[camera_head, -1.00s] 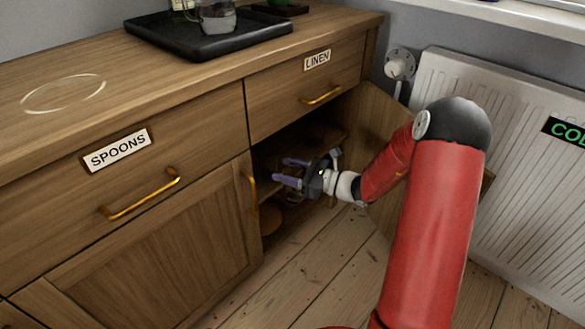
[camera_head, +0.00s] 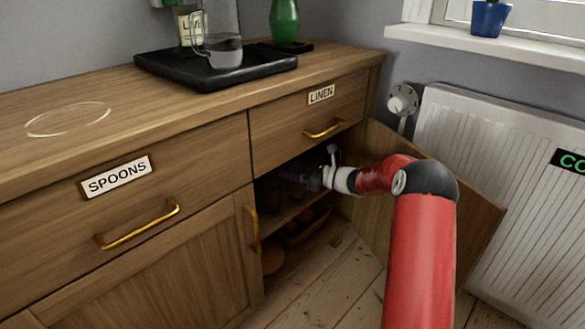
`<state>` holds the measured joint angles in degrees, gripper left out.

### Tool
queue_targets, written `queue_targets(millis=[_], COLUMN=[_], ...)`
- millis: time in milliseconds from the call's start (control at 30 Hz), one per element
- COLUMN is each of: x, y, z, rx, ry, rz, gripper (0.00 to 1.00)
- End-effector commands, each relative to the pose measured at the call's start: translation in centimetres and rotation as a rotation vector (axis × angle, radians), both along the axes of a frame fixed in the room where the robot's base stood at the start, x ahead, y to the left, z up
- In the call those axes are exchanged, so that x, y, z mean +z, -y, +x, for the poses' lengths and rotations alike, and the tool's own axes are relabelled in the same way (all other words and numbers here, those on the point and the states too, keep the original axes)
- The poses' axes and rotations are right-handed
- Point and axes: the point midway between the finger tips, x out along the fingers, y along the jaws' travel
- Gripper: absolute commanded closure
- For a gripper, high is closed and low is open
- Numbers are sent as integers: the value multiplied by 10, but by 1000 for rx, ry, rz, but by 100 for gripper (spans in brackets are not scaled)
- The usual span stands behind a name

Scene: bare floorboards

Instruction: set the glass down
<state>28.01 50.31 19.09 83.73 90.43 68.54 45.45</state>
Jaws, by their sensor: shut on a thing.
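My gripper (camera_head: 300,179) is inside the open right-hand cupboard, under the linen drawer (camera_head: 308,103). It is near the upper shelf, its fingers pointing left into the dark interior. It is shut on the glass, which is clear and too dim to make out against the shadow. I cannot tell whether the glass touches the shelf. A pale ring (camera_head: 68,119) marks the left part of the sideboard top (camera_head: 115,88), with nothing standing in it.
The cupboard door (camera_head: 465,215) stands open on the right, by the radiator (camera_head: 500,150). A black tray (camera_head: 215,74) bears a clear jug (camera_head: 222,50). A green bottle (camera_head: 284,22) stands behind it. Dim items fill the cupboard; an orange-brown round thing (camera_head: 272,260) lies low.

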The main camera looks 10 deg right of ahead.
Motion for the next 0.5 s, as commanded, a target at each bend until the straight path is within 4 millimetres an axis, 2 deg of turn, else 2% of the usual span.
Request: queue_targets(millis=[233,300,500], x=[-1,-12,-14], y=[9,9,9], z=[34,32,31], rx=[0,0,0], ry=[4,0,2], rz=[0,0,0], gripper=[93,93,93])
